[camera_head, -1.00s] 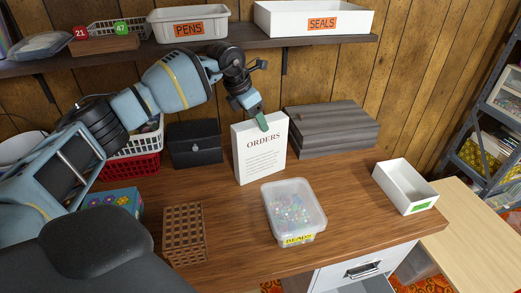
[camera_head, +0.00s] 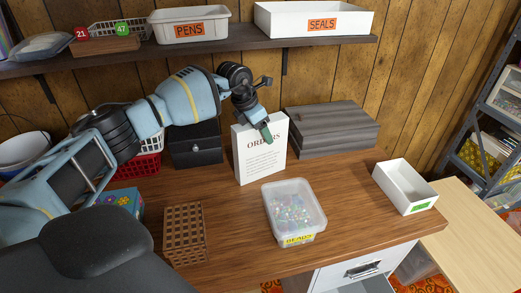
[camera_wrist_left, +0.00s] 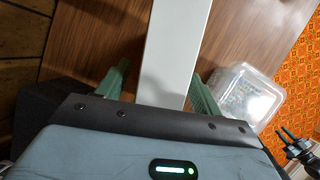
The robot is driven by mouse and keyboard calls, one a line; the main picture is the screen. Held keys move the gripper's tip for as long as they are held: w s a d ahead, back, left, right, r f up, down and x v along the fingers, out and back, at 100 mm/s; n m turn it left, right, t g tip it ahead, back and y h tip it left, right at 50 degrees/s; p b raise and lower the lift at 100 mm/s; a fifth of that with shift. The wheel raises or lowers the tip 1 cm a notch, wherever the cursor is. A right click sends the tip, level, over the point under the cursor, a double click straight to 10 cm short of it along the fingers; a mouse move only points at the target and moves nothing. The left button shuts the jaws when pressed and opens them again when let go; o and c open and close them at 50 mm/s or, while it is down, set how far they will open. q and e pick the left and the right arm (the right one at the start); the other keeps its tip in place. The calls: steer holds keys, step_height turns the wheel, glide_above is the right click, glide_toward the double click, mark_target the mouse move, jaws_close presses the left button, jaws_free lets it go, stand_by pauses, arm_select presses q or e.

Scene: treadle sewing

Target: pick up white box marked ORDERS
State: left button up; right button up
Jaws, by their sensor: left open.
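The white box marked ORDERS (camera_head: 259,160) stands upright on the wooden desk, its lettered face toward me. My left gripper (camera_head: 267,132) is over its top edge, and the near finger covers part of the lettering. In the left wrist view the box (camera_wrist_left: 178,40) shows as a pale strip running between the open green fingers of the left gripper (camera_wrist_left: 160,84). A gap shows on the left side; the right finger is close to the box, and contact cannot be told. What seems to be my right gripper (camera_wrist_left: 295,138) shows small at the right edge, away from the box.
A clear BEADS tub (camera_head: 294,212) stands in front of the box. A grey wooden case (camera_head: 332,130) is behind right, a black box (camera_head: 195,143) to the left, and a brown lattice box (camera_head: 184,232) nearer. An open white tray (camera_head: 405,187) stands at right. A shelf (camera_head: 230,51) hangs above.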

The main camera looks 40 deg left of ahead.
arm_select(q)
steer(key=shift+f, duration=0.2)
stand_by(0.3)
jaws_close()
stand_by(0.3)
